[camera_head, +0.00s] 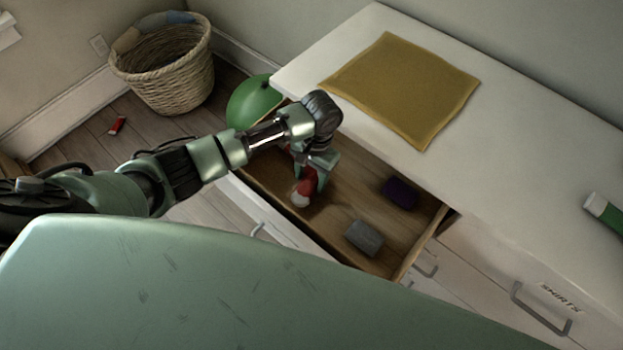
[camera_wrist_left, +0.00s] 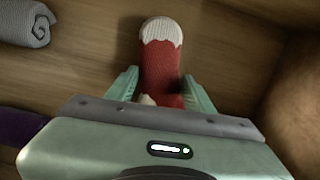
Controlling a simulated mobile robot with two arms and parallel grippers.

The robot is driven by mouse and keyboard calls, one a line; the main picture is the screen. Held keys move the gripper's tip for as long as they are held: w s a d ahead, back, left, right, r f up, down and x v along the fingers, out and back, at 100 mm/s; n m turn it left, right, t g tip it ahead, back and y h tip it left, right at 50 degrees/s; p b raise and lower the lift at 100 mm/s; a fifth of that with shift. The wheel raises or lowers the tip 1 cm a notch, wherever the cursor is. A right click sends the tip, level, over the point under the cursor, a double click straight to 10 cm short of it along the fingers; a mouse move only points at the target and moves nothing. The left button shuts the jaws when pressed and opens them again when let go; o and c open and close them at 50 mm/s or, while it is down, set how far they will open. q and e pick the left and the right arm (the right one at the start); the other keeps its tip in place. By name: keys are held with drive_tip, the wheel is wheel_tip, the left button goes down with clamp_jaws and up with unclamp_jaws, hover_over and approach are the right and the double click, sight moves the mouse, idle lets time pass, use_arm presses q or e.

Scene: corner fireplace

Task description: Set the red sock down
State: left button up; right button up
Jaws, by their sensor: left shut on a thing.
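The red sock (camera_head: 306,187) with a white end is in my left gripper (camera_head: 314,172), inside the open wooden drawer (camera_head: 341,223). In the left wrist view the red sock (camera_wrist_left: 162,62) lies between the two green fingers of my left gripper (camera_wrist_left: 160,90), which are shut on it. The wooden drawer floor (camera_wrist_left: 100,62) is just beyond the sock. I cannot tell whether the sock touches it. My right gripper is not in view.
A grey rolled item (camera_head: 364,238) and a dark purple item (camera_head: 399,193) lie in the drawer. A mustard cloth (camera_head: 403,88) lies on the white dresser top. A wicker basket (camera_head: 170,70), a green balloon-like object (camera_head: 252,103) and a small red item (camera_head: 117,125) are on the left.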

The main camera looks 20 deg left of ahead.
use_arm(q)
drive_tip(key=shift+f, duration=0.65)
drive_tip(key=shift+f, duration=0.1)
drive_tip(key=o, duration=1.3)
drive_tip(key=r, duration=0.4)
drive_tip(key=w+r, duration=0.1)
drive_tip(key=r, duration=0.3)
drive_tip(key=r+p, duration=0.1)
drive_tip(key=r, duration=0.3)
drive_tip(key=shift+w+d, duration=0.25)
drive_tip(key=shift+w, duration=0.15)
drive_tip(key=shift+r, duration=0.1)
